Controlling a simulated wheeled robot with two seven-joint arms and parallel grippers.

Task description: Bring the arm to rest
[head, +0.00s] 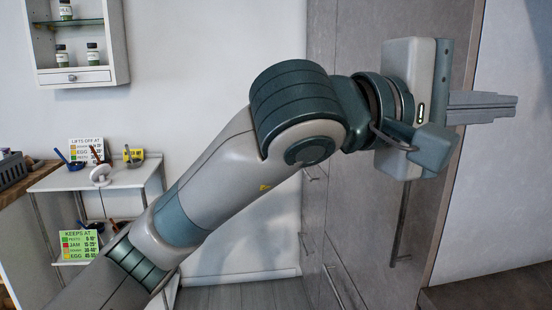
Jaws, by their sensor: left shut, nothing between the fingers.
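My left arm comes in from the lower left and reaches up across the middle of the head view. My left gripper (512,106) is at the right, with its fingers pointing right. The fingers lie together, shut, with nothing seen between them. The gripper is in front of the grey cabinet (335,215) and hides part of it. My right gripper is not in view.
A wall cabinet (86,76) with small jars hangs at the upper left. A white shelf unit (122,180) with signs and utensils stands below it. Long handles (402,222) show on the grey cabinet. Bare wall (215,60) shows between.

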